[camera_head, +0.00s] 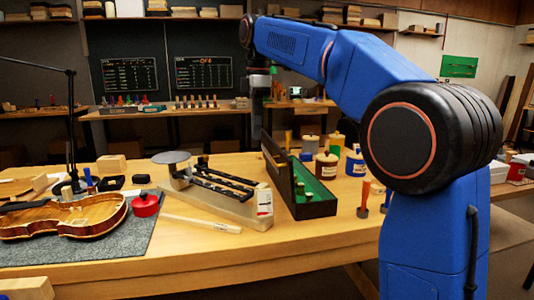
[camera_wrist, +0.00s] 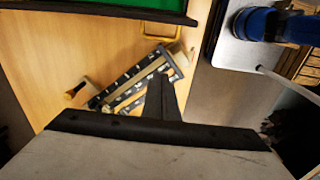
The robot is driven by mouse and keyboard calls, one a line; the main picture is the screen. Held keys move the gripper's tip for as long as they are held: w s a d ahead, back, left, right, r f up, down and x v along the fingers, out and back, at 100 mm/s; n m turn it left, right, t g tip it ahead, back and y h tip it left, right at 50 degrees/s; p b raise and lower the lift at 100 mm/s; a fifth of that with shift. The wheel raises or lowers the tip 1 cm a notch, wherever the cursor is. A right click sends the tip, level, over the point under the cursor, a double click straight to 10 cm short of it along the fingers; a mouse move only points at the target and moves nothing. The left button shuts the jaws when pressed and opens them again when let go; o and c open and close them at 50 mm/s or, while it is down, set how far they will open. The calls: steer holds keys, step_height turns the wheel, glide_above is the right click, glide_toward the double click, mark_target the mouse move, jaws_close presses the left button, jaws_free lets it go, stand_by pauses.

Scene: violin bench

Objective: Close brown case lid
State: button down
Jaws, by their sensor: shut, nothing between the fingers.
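The brown case (camera_head: 312,208) stands on the bench right of the middle in the head view. Its lid (camera_head: 275,168) is open and stands up along the left side, and green lining shows inside the case. My gripper (camera_head: 257,136) points down beyond the lid and a little left of it; the gap between them cannot be judged. In the wrist view the gripper's fingers (camera_wrist: 161,82) are together and hold nothing. A dark-edged green surface (camera_wrist: 90,9) crosses the top left there; I cannot tell whether it is the case.
A wooden stand with black rails (camera_head: 247,207) is close left of the case. A violin body (camera_head: 65,218) lies on a grey mat (camera_head: 110,250) farther left. Bench front is clear.

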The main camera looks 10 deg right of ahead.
steer(key=f, duration=0.3)
steer(key=d+f, duration=0.1)
steer(key=f, duration=0.2)
steer(key=d+f, duration=0.1)
steer(key=f, duration=0.2)
steer(key=shift+f, duration=0.1)
steer(key=shift+d+r, duration=0.25)
steer(key=shift+d, duration=0.45)
steer(key=shift+d, duration=0.1)
